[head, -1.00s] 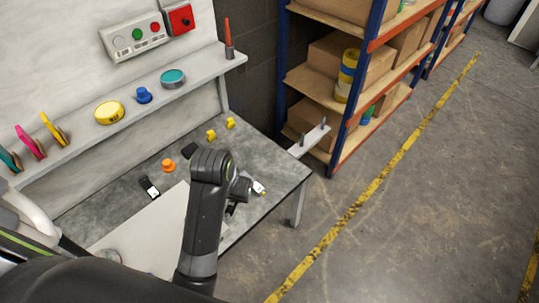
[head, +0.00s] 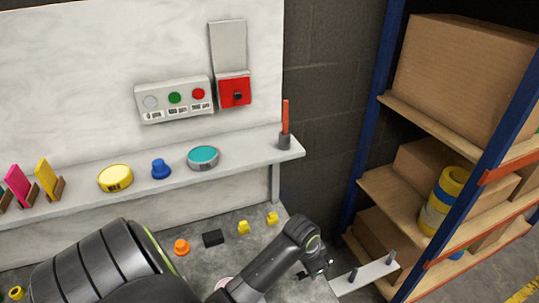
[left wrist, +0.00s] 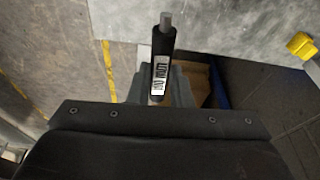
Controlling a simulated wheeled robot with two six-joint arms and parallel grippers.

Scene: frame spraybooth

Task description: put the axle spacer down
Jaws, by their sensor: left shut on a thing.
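My left gripper (head: 317,268) is beyond the right end of the bench, just left of a pale bracket (head: 366,276) with two upright dark pegs. In the left wrist view my left gripper (left wrist: 162,92) is shut on a slim black cylinder (left wrist: 163,55) with a grey metal tip and a white printed label, which looks like the axle spacer. Its lower end is hidden between the fingers. In the head view the held thing is too small and dark to make out clearly. My right gripper is not in view.
The grey bench (head: 205,262) holds an orange knob (head: 181,247), a black block (head: 213,238) and small yellow pieces (head: 244,227). A ledge (head: 240,149) above carries tins and a red-handled tool (head: 285,125). A blue-posted rack (head: 372,120) with boxes stands right.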

